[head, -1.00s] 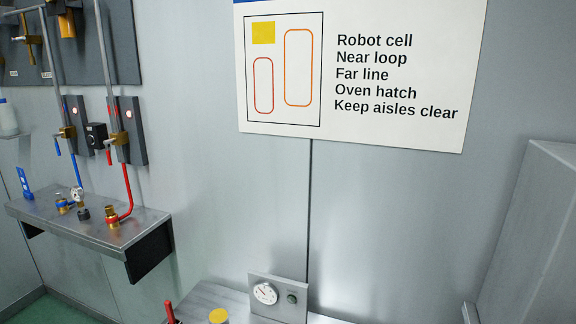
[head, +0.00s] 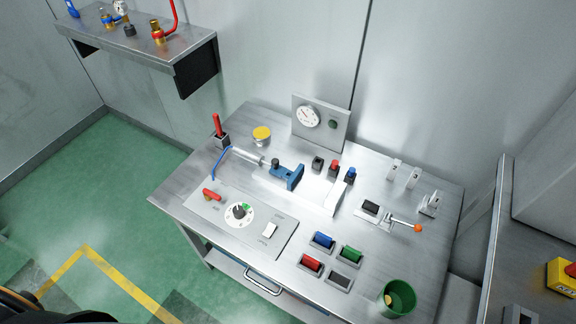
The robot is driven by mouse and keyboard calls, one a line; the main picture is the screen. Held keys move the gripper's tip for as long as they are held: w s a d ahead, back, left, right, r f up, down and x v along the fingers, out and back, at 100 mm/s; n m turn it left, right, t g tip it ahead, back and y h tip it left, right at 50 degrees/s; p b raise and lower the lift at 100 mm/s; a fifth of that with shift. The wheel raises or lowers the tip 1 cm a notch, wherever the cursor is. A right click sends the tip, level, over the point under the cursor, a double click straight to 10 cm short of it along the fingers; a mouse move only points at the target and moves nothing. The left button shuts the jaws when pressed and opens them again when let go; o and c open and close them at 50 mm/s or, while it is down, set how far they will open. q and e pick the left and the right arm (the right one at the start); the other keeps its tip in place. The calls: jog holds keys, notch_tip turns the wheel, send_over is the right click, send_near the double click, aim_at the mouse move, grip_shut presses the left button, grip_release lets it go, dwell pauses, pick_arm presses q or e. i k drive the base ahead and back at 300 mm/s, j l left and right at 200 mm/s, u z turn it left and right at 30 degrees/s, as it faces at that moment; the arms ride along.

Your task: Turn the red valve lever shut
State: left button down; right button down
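A small red lever (head: 212,194) sits at the left end of a grey panel (head: 258,246) on the steel bench. It lies tilted, its right end lower in the picture. The small labels beside it are too small to read. A second red handle (head: 217,125) stands upright in a dark block at the bench's back left corner. I cannot tell for certain which of the two is the valve lever. The wall valve levers seen earlier are out of view. Neither gripper can be seen.
The bench (head: 180,200) also holds a dial knob (head: 239,211), a blue clamp (head: 287,176), a gauge (head: 309,117), an orange-tipped lever (head: 417,228), coloured blocks and a green cup (head: 398,298). A wall shelf (head: 135,45) is at upper left.

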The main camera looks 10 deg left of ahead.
aim_at(208, 194)
jog(key=u, duration=1)
